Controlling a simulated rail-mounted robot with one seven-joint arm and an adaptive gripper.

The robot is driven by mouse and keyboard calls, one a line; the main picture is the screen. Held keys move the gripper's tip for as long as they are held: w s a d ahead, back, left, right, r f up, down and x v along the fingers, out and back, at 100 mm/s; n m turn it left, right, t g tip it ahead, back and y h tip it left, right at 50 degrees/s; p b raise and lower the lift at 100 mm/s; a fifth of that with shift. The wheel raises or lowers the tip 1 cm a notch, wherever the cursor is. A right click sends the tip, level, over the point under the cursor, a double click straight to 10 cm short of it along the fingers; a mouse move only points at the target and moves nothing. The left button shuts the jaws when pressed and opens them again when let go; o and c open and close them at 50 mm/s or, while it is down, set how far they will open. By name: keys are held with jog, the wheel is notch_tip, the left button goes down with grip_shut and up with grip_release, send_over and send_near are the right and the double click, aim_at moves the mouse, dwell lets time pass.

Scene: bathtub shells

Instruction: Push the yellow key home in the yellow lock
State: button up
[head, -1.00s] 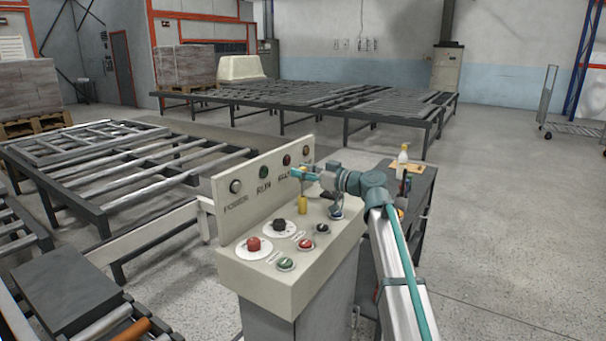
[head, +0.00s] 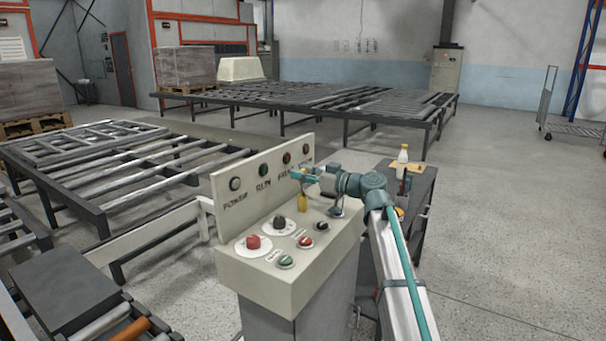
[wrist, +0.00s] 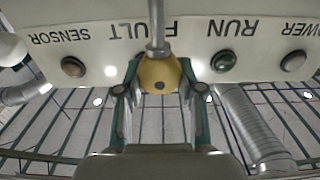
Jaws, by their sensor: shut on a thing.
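The yellow key (head: 302,203) is at the back of the console's top, below my gripper (head: 301,178). In the wrist view the yellow key (wrist: 158,73) shows as a rounded yellow head with a grey shaft. The view is upside down, so the shaft points down. My gripper (wrist: 159,95) has one finger on each side of the yellow head and is shut on it. I cannot make out the yellow lock apart from the key in either view, nor how deep the shaft sits.
The cream console (head: 262,272) carries a red knob (head: 253,242), a black knob (head: 279,224) and several push buttons close by. Its upright lamp panel (head: 222,204) stands right behind the key. A dark side table (head: 420,190) with a bottle (head: 403,154) is to the right.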

jog(key=shift+f+b, duration=0.9)
jog(key=shift+f, duration=0.1)
jog(key=o, duration=1.2)
jog(key=shift+s, duration=0.1)
jog(key=shift+f, duration=0.1)
jog(key=v, duration=1.2)
jog(key=shift+r, duration=0.25)
